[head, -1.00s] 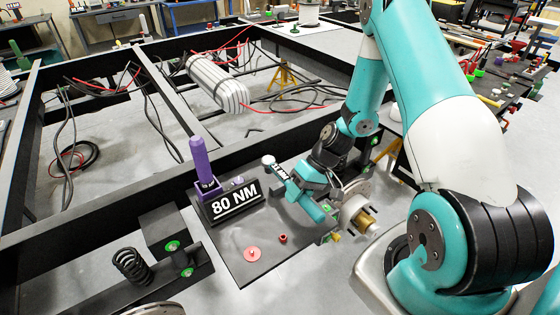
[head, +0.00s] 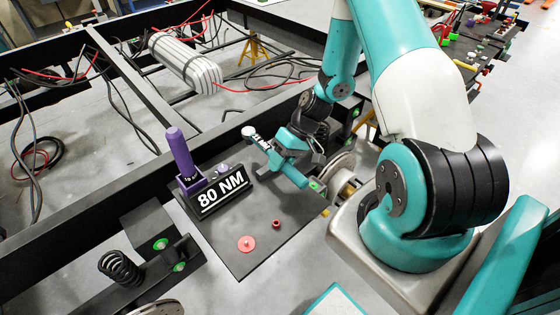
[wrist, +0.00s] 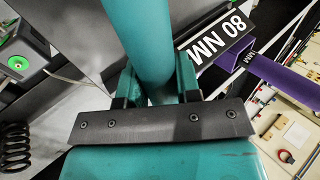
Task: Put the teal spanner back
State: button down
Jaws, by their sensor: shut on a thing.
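The teal spanner (head: 293,177) is held in my gripper (head: 288,152), above the dark plate and to the right of the 80 NM sign. It lies slanted, its round pale end up toward the left and its teal handle down toward the right. In the wrist view the teal handle (wrist: 140,40) runs between the two fingers of my gripper (wrist: 155,85), which are shut on it. The 80 NM sign block (head: 222,192) stands on the plate. Whether the spanner touches anything below is hard to tell.
A purple spanner (head: 180,152) stands upright in a holder left of the sign. A red disc (head: 246,243) and a small red part (head: 276,223) lie on the dark plate (head: 240,262). A black spring (head: 120,268) stands at lower left. A chassis beam (head: 130,195) runs behind.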

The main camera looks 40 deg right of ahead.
jog(key=shift+f+b, duration=1.9)
jog(key=shift+f, duration=0.95)
jog(key=c, duration=0.7)
grip_release()
jog(key=shift+c, duration=0.2)
jog(key=w+v, duration=0.1)
jog(key=v, duration=1.6)
jog(key=shift+s+r, duration=0.2)
jog(key=shift+s, duration=0.35)
jog(key=shift+r, duration=0.1)
